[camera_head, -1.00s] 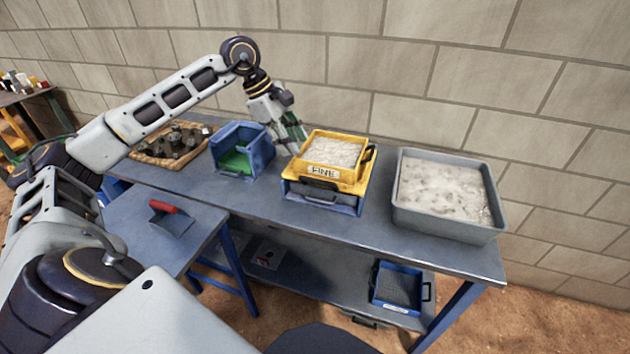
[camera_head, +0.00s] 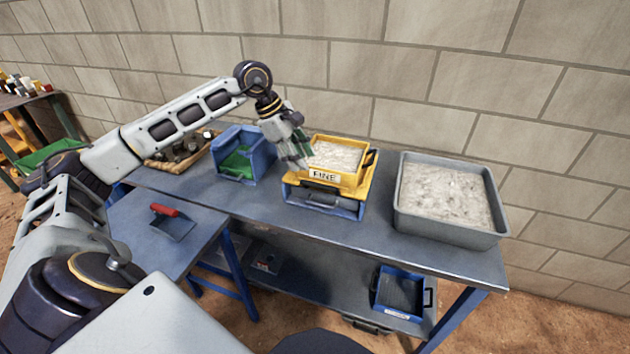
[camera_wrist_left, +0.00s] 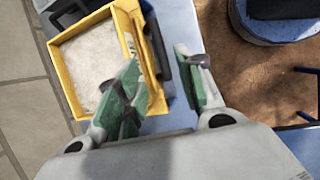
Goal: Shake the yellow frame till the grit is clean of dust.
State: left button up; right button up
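The yellow frame (camera_head: 350,181), labelled FINE, sits on a blue box (camera_head: 322,206) on the long bench. Pale grit (camera_head: 335,155) fills the frame; how dusty it is I cannot tell. My left gripper (camera_head: 302,154) is at the frame's left side. In the left wrist view, the yellow frame (camera_wrist_left: 66,82) with its grit (camera_wrist_left: 90,66) is at upper left. My left gripper (camera_wrist_left: 160,82) is open, its green-padded fingers apart. The frame's black side handle (camera_wrist_left: 158,48) lies ahead, between the finger directions; contact is not visible. My right gripper is out of view.
A grey tub (camera_head: 402,212) of pale material stands right of the frame. A blue box with green inside (camera_head: 255,160) and a tray of dark rocks (camera_head: 158,165) stand left. A red-handled scoop (camera_head: 172,225) lies on the lower table. A blue tray (camera_head: 400,290) is on the shelf below.

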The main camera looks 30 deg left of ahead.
aim_at(317, 184)
pick_arm(q)
jog(key=shift+x, duration=4.7)
grip_shut()
